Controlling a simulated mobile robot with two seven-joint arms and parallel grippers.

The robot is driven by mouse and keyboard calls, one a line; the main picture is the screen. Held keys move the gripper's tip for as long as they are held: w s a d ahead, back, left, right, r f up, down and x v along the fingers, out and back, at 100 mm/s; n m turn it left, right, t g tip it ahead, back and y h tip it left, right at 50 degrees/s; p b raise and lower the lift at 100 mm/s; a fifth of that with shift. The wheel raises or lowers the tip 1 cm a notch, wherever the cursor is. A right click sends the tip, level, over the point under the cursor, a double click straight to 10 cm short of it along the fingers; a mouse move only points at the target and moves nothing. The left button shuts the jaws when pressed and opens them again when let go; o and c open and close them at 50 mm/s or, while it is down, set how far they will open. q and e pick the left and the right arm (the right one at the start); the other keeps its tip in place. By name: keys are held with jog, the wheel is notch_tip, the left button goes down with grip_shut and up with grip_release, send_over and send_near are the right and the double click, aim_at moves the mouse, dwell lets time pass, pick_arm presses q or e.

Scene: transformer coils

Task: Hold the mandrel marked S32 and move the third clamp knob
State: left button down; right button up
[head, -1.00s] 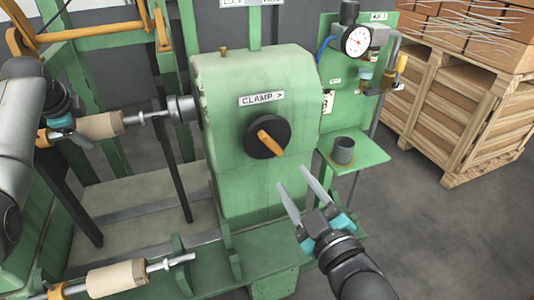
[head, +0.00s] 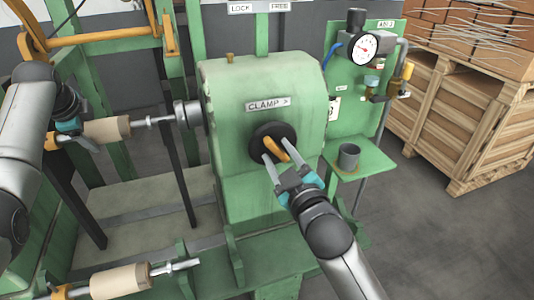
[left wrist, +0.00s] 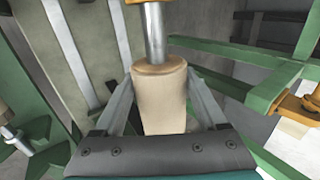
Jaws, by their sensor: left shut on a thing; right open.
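The clamp knob (head: 262,133) is a black disc with an orange bar handle (head: 282,148), on the front of a green housing under a "CLAMP >" label. My right gripper (head: 281,165) is open at the knob, its fingers on either side of the orange bar. Whether they touch it I cannot tell. My left gripper (head: 88,132) is shut on the tan sleeve of the upper mandrel (head: 110,130), whose metal shaft runs right to the housing's chuck (head: 188,113). In the left wrist view the sleeve (left wrist: 160,100) sits between both fingers. No S32 mark is readable.
A second mandrel with a tan sleeve (head: 120,281) lies lower left. Right of the housing, a green panel carries a gauge (head: 363,46), and a small shelf (head: 372,162) holds a grey cup (head: 348,157). A wooden crate (head: 465,125) stands at far right.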

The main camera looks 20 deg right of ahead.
jog(key=shift+w, duration=0.3)
jog(key=shift+c, duration=0.3)
grip_shut()
